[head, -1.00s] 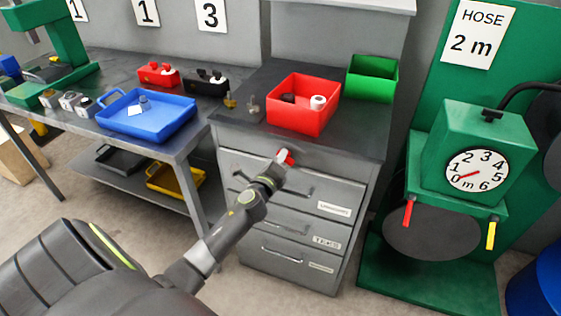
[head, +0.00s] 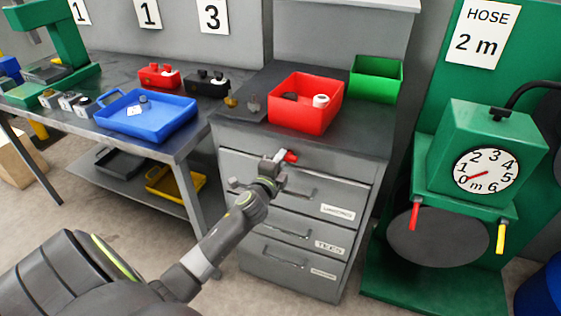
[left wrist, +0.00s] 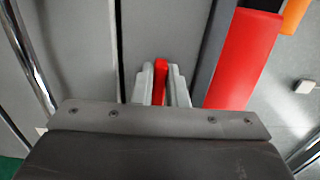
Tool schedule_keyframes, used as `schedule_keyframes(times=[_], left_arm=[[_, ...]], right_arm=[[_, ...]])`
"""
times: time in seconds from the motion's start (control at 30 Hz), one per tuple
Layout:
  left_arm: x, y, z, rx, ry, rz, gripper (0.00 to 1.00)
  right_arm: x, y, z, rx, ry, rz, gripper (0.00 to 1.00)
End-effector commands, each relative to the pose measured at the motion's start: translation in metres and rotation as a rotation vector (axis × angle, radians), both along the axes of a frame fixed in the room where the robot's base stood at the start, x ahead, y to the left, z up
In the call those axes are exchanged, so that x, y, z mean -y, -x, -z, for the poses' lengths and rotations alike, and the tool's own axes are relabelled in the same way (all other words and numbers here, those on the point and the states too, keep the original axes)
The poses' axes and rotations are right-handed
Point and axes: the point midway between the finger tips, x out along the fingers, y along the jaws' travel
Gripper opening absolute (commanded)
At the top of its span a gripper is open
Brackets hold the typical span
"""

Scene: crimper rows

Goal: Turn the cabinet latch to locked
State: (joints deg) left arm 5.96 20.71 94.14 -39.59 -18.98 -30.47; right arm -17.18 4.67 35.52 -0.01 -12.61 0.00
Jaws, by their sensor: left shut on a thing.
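The grey drawer cabinet (head: 235,222) stands in the middle of the head view. Its red latch handle (head: 291,157) is at the top of the front, just under the dark worktop. It points sideways to the right. My left gripper (head: 278,158) reaches up to it from the lower left and is shut on the handle. In the left wrist view the red handle (left wrist: 160,78) sits between the two pale fingers of my left gripper (left wrist: 161,90), which hide part of it. The latch's base and any lock marking are hidden. My right gripper is out of view.
A red bin (head: 300,117) and a green bin (head: 375,82) stand on the worktop above the latch. Drawer handles (head: 287,230) stick out below. A blue tray (head: 150,121) sits on the bench at left. The green hose stand (head: 450,262) is at right.

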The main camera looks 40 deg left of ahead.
Motion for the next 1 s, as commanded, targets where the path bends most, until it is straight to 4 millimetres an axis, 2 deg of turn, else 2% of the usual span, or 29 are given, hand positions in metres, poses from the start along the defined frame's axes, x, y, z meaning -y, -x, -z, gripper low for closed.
schedule_keyframes(times=[0.43,0.47,0.6,0.87,1.0], left_arm=[[-0.0003,0.0005,0.0015,0.0,0.012,-0.001,0.0],[-0.0003,0.0005,0.0015,0.0,0.012,-0.001,0.17],[-0.0002,0.0004,0.0012,0.0,0.011,-0.001,0.35],[-0.0001,0.0004,0.0006,0.001,0.009,-0.001,0.35],[0.0014,0.0073,0.0012,0.0,0.009,-0.001,0.35]], right_arm=[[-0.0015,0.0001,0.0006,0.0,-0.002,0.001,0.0],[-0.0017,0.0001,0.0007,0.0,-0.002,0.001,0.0],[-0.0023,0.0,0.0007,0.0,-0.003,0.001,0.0],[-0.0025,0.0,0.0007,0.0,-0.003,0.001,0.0],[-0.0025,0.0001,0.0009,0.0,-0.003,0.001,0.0]])
